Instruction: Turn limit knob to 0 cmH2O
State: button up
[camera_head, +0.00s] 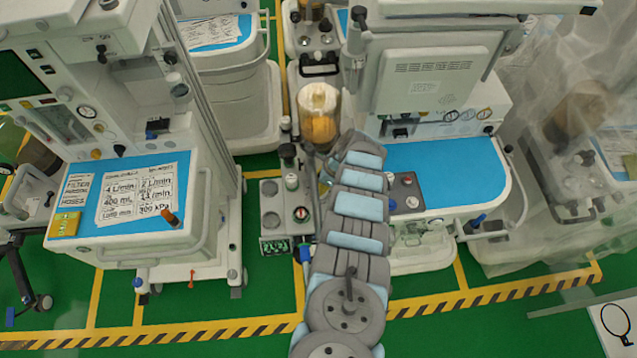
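In the head view, a grey breathing-circuit block (270,205) stands left of my arm and carries round knobs and a white-topped knob (291,181). A similar grey panel (404,180) right of my arm also carries knobs, including a white one (412,202). I cannot tell which is the limit knob, and no scale is readable. My arm rises from the bottom middle and bends at the top between these panels. The fingers of my gripper cannot be made out; the arm's far end is hidden or blends with the dark parts around it.
A cart with a blue top and labelled sheets (135,196) stands at left. A cart with a blue worktop (445,168) stands at right. An orange-filled canister (319,118) is beyond the arm. Plastic sheeting (545,190) covers equipment at far right. Green floor (480,335) is open in front.

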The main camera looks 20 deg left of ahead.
jog(key=shift+f+n+b, duration=0.25)
jog(key=shift+n+b, duration=0.05)
jog(key=shift+b, duration=0.3)
jog(key=b, duration=0.1)
jog(key=n+b, duration=0.1)
jog(key=b, duration=0.1)
jog(key=shift+w+f+n+g, duration=0.1)
jog(key=shift+f+n+g, duration=0.1)
jog(key=shift+n+g, duration=0.15)
jog(key=n+g+b, duration=0.1)
jog(key=n+b, duration=0.2)
jog(key=b, duration=0.2)
jog(key=shift+r+h+b, duration=0.1)
jog(key=shift+h+b, duration=0.2)
jog(key=shift+h, duration=0.1)
jog(key=shift+r+n+b, duration=0.25)
jog(key=shift+n+b, duration=0.2)
jog(key=shift+b, duration=0.05)
jog(key=o, duration=1.2)
jog(key=shift+r, duration=0.15)
jog(key=v, duration=1.1)
jog(key=shift+w+r, duration=0.25)
jog(key=shift+r, duration=0.1)
